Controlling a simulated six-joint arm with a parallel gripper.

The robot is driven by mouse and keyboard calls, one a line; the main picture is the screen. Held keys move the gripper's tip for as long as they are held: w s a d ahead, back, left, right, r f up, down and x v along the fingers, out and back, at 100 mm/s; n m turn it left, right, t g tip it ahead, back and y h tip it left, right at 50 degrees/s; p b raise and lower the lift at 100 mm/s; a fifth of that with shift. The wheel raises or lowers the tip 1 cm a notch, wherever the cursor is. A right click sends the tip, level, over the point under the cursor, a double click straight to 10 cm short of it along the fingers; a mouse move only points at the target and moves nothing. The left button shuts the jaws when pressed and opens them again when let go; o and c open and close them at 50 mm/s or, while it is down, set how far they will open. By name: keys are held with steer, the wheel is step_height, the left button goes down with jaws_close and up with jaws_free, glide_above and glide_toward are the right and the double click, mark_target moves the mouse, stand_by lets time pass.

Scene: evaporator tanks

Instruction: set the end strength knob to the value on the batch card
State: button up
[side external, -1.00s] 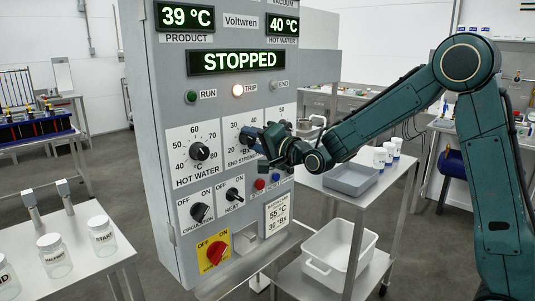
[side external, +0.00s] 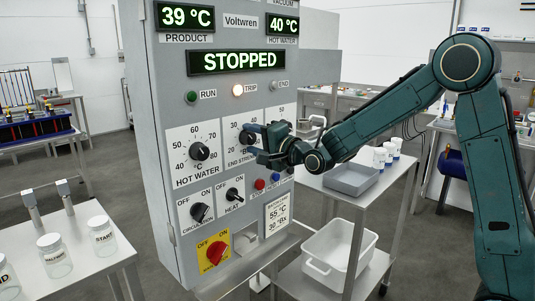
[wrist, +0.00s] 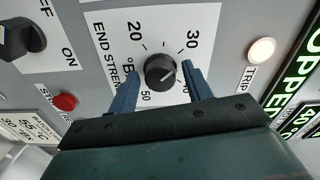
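The end strength knob (wrist: 160,71) is black and round with a white pointer mark, on a white dial plate with numbers around it. The pointer's exact reading is too small to tell. In the side view the knob (side external: 246,137) is partly hidden by my gripper (side external: 257,140). In the wrist view my gripper (wrist: 161,68) has one blue finger on each side of the knob, with narrow gaps showing, so it looks open around it. The batch card (side external: 277,215) on the lower panel reads 55 °C and 30 °Bx.
The hot water knob (side external: 199,151) is left of the end strength dial. Circulation (side external: 200,212) and heat (side external: 232,195) switches, a red button (side external: 260,184) and a red-on-yellow main switch (side external: 216,252) lie below. The display (side external: 237,61) reads STOPPED and the TRIP lamp (side external: 238,90) is lit.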

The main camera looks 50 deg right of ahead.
steer(key=shift+o, duration=0.7)
steer(key=shift+s, duration=0.4)
steer(key=s, duration=1.3)
steer(key=shift+a, duration=0.1)
steer(key=s+a+f+n+g, duration=0.1)
steer(key=s+n+g, duration=0.5)
steer(key=s, duration=0.7)
steer(key=s+a+f+n+g, duration=0.1)
steer(key=s+f+n+g, duration=0.2)
steer(key=s+n+g, duration=0.3)
steer(key=s+n, duration=0.4)
steer(key=s, duration=0.2)
steer(key=shift+s+a+f, duration=0.15)
steer(key=shift+s+f, duration=0.15)
steer(key=shift+s, duration=0.1)
